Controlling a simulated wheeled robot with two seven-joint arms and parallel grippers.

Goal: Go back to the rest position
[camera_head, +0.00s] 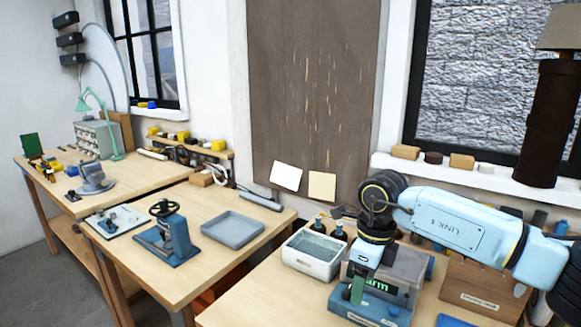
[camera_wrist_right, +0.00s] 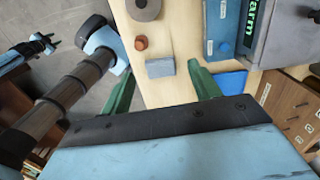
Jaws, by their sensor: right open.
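My right gripper (camera_head: 357,290) shows in the head view above the front of the right-hand table, in front of a blue-grey unit with green lettering (camera_head: 375,285). In the right wrist view, the two green fingers of the right gripper (camera_wrist_right: 163,87) stand wide apart with nothing between them. Past them are the table edge and a small grey block (camera_wrist_right: 160,68). My pale blue right arm reaches in from the right. My left gripper does not show in the head view. Dark and pale blue parts at the left of the wrist view cannot be identified surely.
A white bin (camera_head: 313,263) and a wooden drawer box (camera_head: 485,290) flank the unit. An orange-brown knob (camera_wrist_right: 141,43) and blue pad (camera_wrist_right: 232,82) lie near the fingers. The middle table holds a grey tray (camera_head: 233,230) and blue press (camera_head: 172,240). Floor shows at left.

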